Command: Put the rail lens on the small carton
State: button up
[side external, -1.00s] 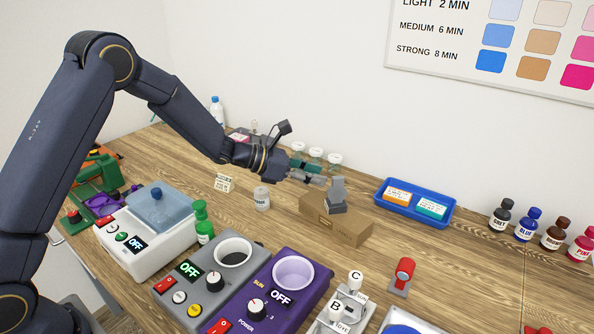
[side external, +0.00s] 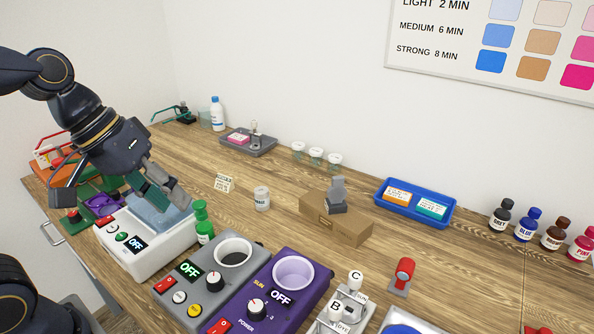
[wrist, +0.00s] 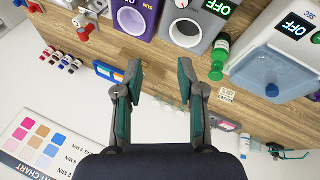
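The small brown carton (side external: 352,231) stands on the wooden table in the middle of the side view. A grey piece with an upright block on a darker foot, which I take to be the rail lens (side external: 337,190), stands upright on top of it. My gripper (side external: 168,196) is at the left, above the white machine with the blue lid, well apart from the carton. In the wrist view my gripper (wrist: 176,70) has its green-padded fingers spread with nothing between them.
The white machine (side external: 152,255) is beneath my gripper, with a green bottle (side external: 203,222) beside it. Grey (side external: 200,270) and purple (side external: 283,305) units stand in front of the carton. A white jar (side external: 262,198) is left of it, a blue tray (side external: 448,223) right.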

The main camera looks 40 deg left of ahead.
jog(key=s+a+m+t+y, duration=0.1)
jog(key=s+a+m+y, duration=0.2)
jog(key=a, duration=0.2)
jog(key=shift+s+r+m, duration=0.3)
jog(key=shift+s, duration=0.05)
